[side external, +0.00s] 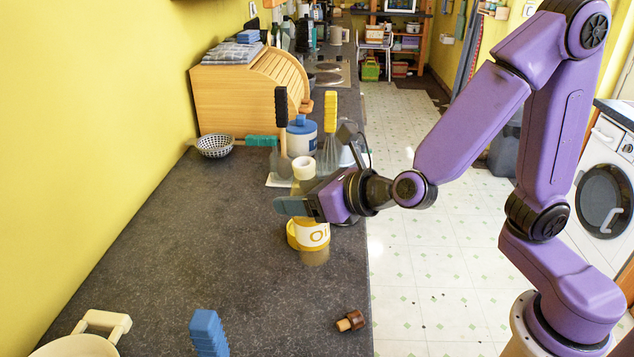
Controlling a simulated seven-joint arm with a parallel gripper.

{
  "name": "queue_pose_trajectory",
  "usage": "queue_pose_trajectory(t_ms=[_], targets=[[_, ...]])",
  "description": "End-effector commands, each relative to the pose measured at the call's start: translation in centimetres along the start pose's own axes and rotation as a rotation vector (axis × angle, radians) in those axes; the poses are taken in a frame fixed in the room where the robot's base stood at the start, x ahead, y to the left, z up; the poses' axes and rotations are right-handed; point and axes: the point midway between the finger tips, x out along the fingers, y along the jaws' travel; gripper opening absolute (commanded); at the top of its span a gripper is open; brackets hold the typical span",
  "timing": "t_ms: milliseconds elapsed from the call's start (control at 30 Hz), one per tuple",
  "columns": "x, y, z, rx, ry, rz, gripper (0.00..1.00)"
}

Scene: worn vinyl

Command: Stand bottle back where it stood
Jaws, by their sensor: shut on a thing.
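The bottle (314,257) is amber with a pale neck ring and a yellow-and-white label whose visible letters start with "O". It is roughly upright with a slight lean, over the dark counter (210,255). My gripper (295,205) comes in from the right and is shut across the bottle's upper body, hiding that part. I cannot tell whether the bottle's base touches the counter. A yellow curved shape (292,234) shows just left of the label; I cannot tell whether it is a separate thing.
A brown stopper (350,321) lies near the counter's right edge. A blue ribbed handle (208,333) and a cream pot (78,346) are in front. Behind stand utensils, a blue-lidded canister (301,136), a small colander (214,146) and a wooden bread box (240,98). The left-middle counter is clear.

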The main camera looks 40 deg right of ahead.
Motion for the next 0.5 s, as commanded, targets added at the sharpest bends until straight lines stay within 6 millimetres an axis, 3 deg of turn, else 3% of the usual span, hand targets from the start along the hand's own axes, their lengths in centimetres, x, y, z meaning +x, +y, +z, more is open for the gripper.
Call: queue_pose_trajectory(t_ms=[200,500], targets=[[-0.3,2.2,-0.1,0.074,-0.034,0.043,0.0],[-0.4,2.3,0.0,0.086,-0.038,0.047,0.0]])
